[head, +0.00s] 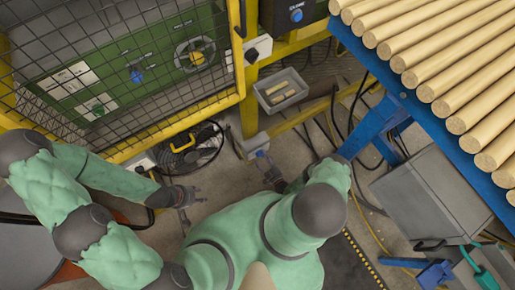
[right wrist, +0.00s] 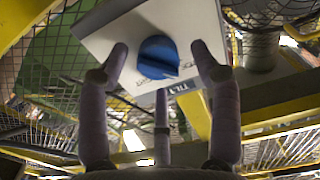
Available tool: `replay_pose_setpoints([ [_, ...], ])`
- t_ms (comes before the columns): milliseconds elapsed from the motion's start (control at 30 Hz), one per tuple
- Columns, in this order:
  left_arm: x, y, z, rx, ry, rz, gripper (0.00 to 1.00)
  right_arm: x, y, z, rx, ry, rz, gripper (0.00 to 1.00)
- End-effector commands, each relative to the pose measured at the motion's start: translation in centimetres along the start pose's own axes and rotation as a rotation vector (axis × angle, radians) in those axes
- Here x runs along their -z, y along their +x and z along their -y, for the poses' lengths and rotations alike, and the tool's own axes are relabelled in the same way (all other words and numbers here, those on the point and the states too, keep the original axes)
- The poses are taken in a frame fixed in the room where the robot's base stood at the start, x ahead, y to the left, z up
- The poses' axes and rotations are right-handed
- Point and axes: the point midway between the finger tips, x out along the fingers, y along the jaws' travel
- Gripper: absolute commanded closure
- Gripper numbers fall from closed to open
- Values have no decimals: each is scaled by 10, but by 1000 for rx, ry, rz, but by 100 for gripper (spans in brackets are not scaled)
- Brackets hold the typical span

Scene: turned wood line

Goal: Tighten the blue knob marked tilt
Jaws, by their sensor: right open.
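In the right wrist view, the blue knob (right wrist: 157,56) sits on a pale box (right wrist: 105,38) whose edge label reads TILT. My right gripper (right wrist: 161,66) is open, with its fingers spread around the knob and a third finger below it. Gaps show between the side fingers and the knob. In the head view, my right gripper (head: 273,172) is low beside the yellow frame, close to a small pale box (head: 256,142), and my arm partly hides it. My left gripper (head: 184,198) is apart to the left, with its fingers spread and nothing seen in them.
A yellow mesh guard (head: 110,65) fronts a green machine with another blue knob (head: 137,77). A black box (head: 296,14) also carries a blue knob. A grey bin (head: 280,91) holds wood pieces. A blue rack (head: 420,115) of wooden rods stands right; cables cross the floor.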

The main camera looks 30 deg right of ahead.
Motion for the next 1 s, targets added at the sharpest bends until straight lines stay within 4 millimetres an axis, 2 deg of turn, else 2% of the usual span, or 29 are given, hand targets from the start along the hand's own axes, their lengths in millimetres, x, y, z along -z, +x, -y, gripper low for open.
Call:
replay_pose_setpoints([
  [367, -1, 0, 0, 0, 0, 2, 60, 0, -3, 1, -1, 0, 1, 36],
  [567, -1, 0, 0, 0, 0, 1, 60, 0, -3, 1, 0, 0, 0, 90],
  [1000, 0, 0, 0, 0, 0, 1, 60, 2, -2, 1, 2, 62, -6, 91],
])
